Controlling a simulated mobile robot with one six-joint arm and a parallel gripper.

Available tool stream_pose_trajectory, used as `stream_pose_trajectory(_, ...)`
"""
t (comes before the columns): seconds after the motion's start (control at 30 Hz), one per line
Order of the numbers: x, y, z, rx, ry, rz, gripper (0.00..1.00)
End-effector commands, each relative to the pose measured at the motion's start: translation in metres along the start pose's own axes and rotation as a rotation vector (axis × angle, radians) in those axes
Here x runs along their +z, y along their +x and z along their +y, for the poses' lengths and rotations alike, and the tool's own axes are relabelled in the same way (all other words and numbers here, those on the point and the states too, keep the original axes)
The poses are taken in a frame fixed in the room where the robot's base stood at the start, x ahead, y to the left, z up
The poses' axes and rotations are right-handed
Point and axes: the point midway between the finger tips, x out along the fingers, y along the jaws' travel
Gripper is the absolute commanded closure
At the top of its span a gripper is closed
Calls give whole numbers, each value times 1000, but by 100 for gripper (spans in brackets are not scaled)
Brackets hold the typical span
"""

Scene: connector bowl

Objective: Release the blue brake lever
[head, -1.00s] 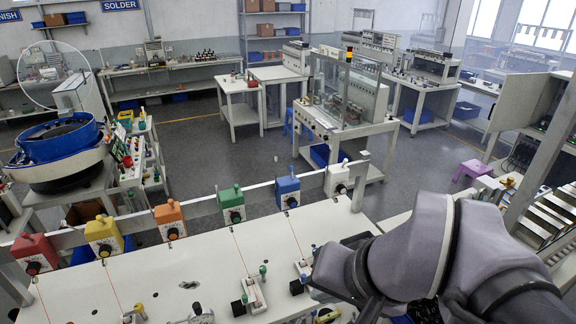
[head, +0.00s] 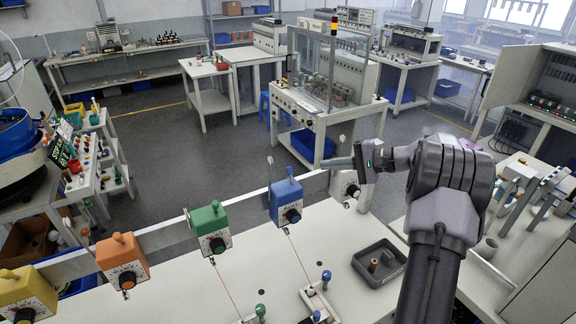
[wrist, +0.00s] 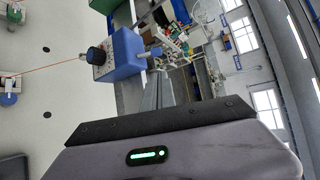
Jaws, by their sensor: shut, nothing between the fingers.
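The blue box (head: 286,200) stands on the rail at the table's back edge, with a black dial on its front and a knob on top. A thin upright rod with a round tip (head: 270,162) rises beside it. The box also shows in the wrist view (wrist: 126,56). A blue-tipped peg (head: 326,276) stands on a small white block on the table below. I cannot tell which part is the brake lever. My gripper (head: 326,163) is shut and empty, pointing left, right of the blue box and above the rail, apart from the box in the head view.
Green (head: 211,228), orange (head: 123,262) and yellow (head: 25,294) boxes stand left along the rail. A white box (head: 345,186) stands just below my gripper. A grey tray (head: 379,263) holds small parts on the white table. Threads run from the boxes across the table.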

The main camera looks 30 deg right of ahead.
Motion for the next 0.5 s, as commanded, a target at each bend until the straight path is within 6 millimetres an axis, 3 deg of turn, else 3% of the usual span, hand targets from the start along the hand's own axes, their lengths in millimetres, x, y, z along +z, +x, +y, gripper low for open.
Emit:
stream_pose_trajectory(0.27, 2, 10, 0, 5, 0, -4, 100)
stream_pose_trajectory(0.5, 2, 57, 0, 6, 1, -5, 100)
